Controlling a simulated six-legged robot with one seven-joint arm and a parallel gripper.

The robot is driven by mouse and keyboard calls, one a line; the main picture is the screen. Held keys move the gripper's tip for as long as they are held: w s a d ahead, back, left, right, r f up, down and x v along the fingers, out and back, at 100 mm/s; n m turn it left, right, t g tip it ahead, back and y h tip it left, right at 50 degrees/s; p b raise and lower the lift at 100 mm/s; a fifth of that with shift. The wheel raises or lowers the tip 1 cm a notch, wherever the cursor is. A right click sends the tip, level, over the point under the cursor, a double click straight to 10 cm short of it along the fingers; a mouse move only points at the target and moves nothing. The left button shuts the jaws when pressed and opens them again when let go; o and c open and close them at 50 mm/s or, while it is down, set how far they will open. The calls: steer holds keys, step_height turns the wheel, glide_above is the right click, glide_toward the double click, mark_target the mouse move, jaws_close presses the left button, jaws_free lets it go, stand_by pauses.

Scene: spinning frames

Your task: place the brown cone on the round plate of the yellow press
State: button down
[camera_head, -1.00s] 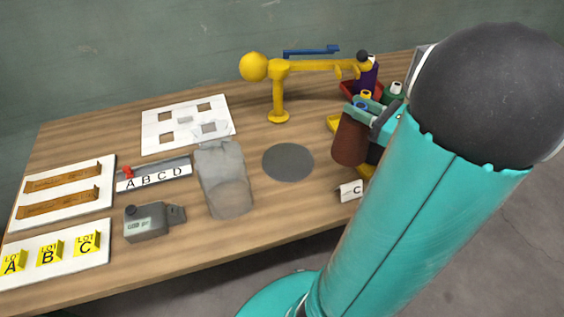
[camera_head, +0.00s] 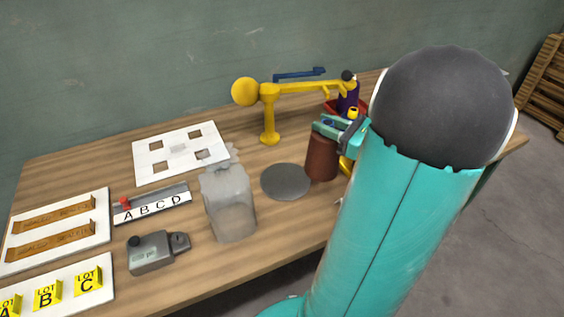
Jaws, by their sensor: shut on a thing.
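The brown cone (camera_head: 321,159) is upright in my gripper (camera_head: 338,131), whose teal jaws are shut near its top. The cone stands just right of a grey round plate (camera_head: 286,182), which lies flat in front of the yellow press (camera_head: 269,112). I cannot tell whether the cone's base touches the table. The press has a post, a long lever and a ball at its left end. My teal forearm and dark wrist joint hide the area right of the cone.
A translucent grey block (camera_head: 229,205) stands close left of the plate. A white board with square holes (camera_head: 150,165) lies behind it. A grey boxy device (camera_head: 152,254) and an ABCD strip (camera_head: 150,208) lie further left. A purple spool (camera_head: 348,98) stands behind my gripper.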

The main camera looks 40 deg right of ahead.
steer(key=w+a+f, duration=0.2)
steer(key=w+f, duration=1)
steer(key=shift+w+f, duration=0.25)
steer(key=shift+w, duration=0.1)
steer(key=shift+d+f, duration=0.1)
steer(key=c, duration=1.1)
jaws_free()
